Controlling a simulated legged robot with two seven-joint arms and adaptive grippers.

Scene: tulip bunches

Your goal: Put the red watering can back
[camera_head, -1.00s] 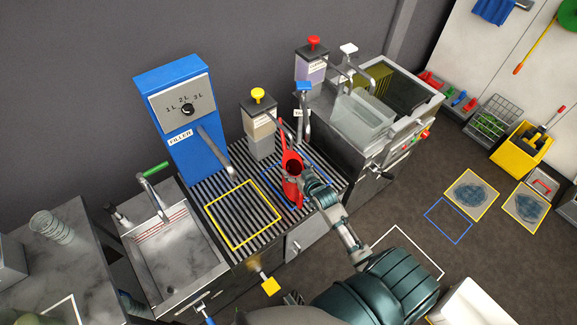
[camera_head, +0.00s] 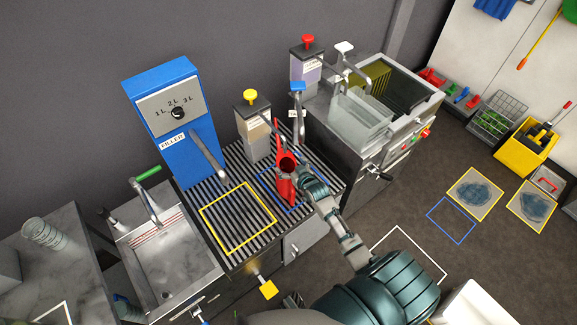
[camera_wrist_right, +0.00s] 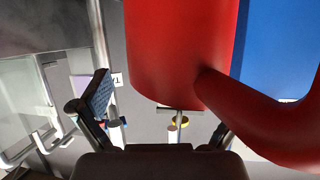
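The red watering can (camera_head: 284,188) is upright at the slatted grating, over or inside the blue outline (camera_head: 264,192); I cannot tell if its base touches the slats. My right gripper (camera_head: 299,177) is at the can's right side in the head view. In the right wrist view, the can's red body (camera_wrist_right: 180,50) fills the top middle, and a curved red part (camera_wrist_right: 265,120) runs to the right edge. My right gripper (camera_wrist_right: 158,118) has its left finger apart from the can; the curved part covers most of the right finger. The fingers look spread. My left gripper is not in view.
A blue filler (camera_head: 170,120), yellow-topped dispenser (camera_head: 254,130) and red-topped dispenser (camera_head: 307,65) stand behind the grating. A yellow outline (camera_head: 238,217) on the grating is empty. A sink (camera_head: 165,260) is at left, a glass-fronted basin (camera_head: 375,100) at right. Floor outlines lie at right.

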